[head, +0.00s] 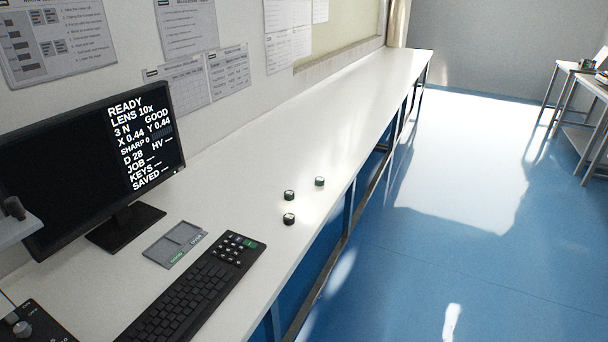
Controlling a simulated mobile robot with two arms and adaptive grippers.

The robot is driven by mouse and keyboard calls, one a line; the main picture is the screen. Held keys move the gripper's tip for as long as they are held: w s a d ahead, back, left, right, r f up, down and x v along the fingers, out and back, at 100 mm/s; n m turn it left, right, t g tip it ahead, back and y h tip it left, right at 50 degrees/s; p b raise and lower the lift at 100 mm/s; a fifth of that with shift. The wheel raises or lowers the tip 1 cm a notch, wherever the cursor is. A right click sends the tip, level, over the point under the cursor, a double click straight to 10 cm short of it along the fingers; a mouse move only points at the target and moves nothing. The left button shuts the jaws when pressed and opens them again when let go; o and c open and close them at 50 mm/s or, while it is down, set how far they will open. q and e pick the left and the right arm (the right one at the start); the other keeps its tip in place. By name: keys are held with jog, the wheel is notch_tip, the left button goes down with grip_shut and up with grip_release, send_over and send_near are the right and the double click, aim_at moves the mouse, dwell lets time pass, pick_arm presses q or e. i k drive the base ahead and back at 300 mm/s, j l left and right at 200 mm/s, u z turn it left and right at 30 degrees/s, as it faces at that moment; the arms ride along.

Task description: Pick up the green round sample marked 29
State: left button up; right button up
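Three small round dark samples stand apart from each other on the white bench in the head view. One sample (289,195) is at the back left, one (320,181) is at the right and looks greenish at its side, and one (289,218) is nearest the keyboard. Their tops carry small light marks that are too small to read, so I cannot tell which is marked 29. Neither of my grippers is in view.
The white bench (352,118) is clear beyond the samples. A black keyboard (187,298), a grey tray (174,244) with compartments and a monitor (90,165) showing READY stand nearer. The bench's front edge drops to blue floor (420,255).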

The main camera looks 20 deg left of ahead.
aim_at(319, 180)
jog(key=i+l+u, duration=0.15)
jog(key=i+u, duration=0.3)
jog(key=i+l+u, duration=0.95)
